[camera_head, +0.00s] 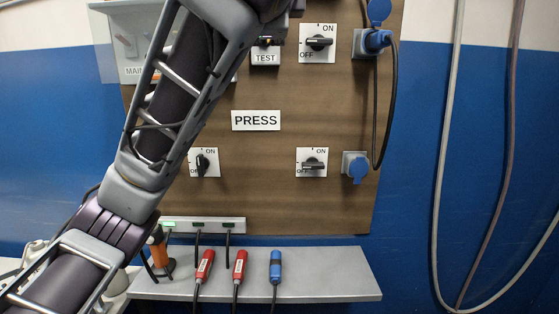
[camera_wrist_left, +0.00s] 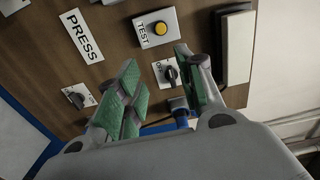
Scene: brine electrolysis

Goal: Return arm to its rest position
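My left arm rises from the lower left of the head view across the wooden panel (camera_head: 300,200); its hand is cut off at the top edge. In the left wrist view my left gripper (camera_wrist_left: 155,88) has its green-padded fingers spread apart with nothing between them. The fingers are in front of the panel, near a rotary switch (camera_wrist_left: 168,72) and below the yellow TEST button (camera_wrist_left: 160,28). In the head view the TEST label (camera_head: 265,58) shows just under the arm's end. My right gripper is in neither view.
The panel carries rotary switches (camera_head: 318,42), a PRESS label (camera_head: 256,120) and blue sockets (camera_head: 356,167) with a plugged cable. A grey shelf (camera_head: 330,283) below holds two red-handled leads (camera_head: 204,265) and a blue one (camera_head: 276,266). Hoses hang on the blue wall at right.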

